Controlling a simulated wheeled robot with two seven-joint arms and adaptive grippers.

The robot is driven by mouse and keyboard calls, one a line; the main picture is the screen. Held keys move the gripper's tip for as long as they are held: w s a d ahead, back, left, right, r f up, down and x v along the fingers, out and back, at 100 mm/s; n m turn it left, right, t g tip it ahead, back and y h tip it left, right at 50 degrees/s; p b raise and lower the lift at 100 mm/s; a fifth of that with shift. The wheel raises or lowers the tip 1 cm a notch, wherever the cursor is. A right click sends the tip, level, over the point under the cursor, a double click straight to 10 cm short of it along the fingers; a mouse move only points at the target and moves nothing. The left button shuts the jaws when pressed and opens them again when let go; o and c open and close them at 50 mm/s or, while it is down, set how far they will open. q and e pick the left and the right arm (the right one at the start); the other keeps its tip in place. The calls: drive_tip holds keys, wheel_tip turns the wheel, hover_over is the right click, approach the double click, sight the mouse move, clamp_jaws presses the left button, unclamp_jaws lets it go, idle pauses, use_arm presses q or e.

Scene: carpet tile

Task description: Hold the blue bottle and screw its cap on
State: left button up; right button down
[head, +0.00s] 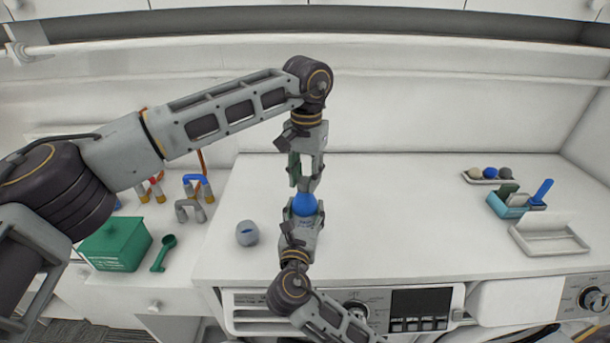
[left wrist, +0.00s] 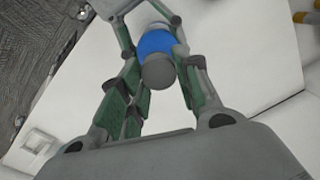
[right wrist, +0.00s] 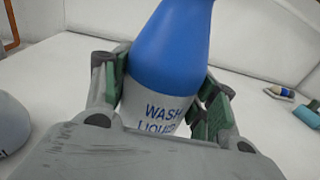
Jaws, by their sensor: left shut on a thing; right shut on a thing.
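The blue bottle (head: 304,204) stands upright on the white worktop; its lower part is pale with a "WASH LIQUID" label. My right gripper (head: 300,228) is shut around this lower part, and the bottle fills the gap between its fingers in the right wrist view (right wrist: 168,70). My left gripper (head: 304,187) points down from above and is shut on the grey cap (left wrist: 158,71). The cap lies over the bottle's top in the left wrist view. Whether cap and neck touch is unclear, and the neck is hidden.
A grey-blue round container (head: 247,233) stands left of the bottle. A green box (head: 115,244), a green scoop (head: 164,252) and pipe fittings (head: 192,197) are further left. A blue caddy (head: 508,205) and white tray (head: 548,236) are at right. The worktop between is clear.

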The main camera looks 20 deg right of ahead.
use_arm(q)
drive_tip(key=shift+m, duration=2.3)
drive_tip(key=o, duration=0.6)
drive_tip(key=shift+o, duration=0.2)
drive_tip(key=shift+r, duration=0.1)
drive_tip(key=shift+r, duration=2.15)
drive_tip(key=shift+s, duration=0.1)
drive_tip(key=shift+c, duration=0.2)
